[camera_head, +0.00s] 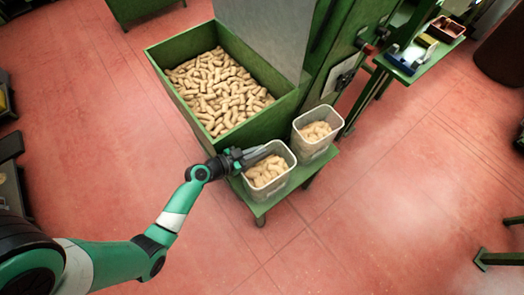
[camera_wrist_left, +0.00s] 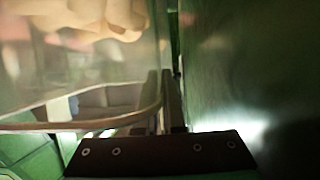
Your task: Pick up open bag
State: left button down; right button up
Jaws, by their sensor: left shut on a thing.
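A translucent open bag or bin (camera_head: 274,189) holding corks stands on the front part of a small green stand. My left gripper (camera_head: 258,154) is shut on the upper left rim of this open bag. In the left wrist view the bag's see-through wall (camera_wrist_left: 85,85) fills the left side, with blurred corks behind it, and the fingers (camera_wrist_left: 172,100) close on it. The bag looks upright and appears to rest on the stand. My right gripper is not in view.
A second translucent container (camera_head: 318,149) with corks stands just behind on the green stand (camera_head: 264,208). A large green crate (camera_head: 185,105) full of corks is at the back left. A green machine post rises behind.

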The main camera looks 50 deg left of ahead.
pick_arm(q)
notch_tip(320, 180, up, 18)
jog(key=p, duration=0.8)
jog(key=s+d+f+m+h, duration=0.1)
jog(key=d+f, duration=0.2)
jog(key=d, duration=0.4)
jog(key=d+f+m+h, duration=0.1)
jog(key=d+f, duration=0.2)
jog(key=d, duration=0.3)
jog(key=s+a+r+n+y+p, duration=0.1)
jog(key=s+r+p, duration=0.2)
jog(key=r+p, duration=1)
jog(key=s+a+r+n+y+p, duration=0.1)
jog(key=s+r+y+p, duration=0.1)
jog(key=r+p, duration=1.2)
jog(key=shift+s+a+r+n+p, duration=0.15)
jog(key=shift+s+a+n+p, duration=0.1)
jog(key=shift+s+n+p, duration=0.15)
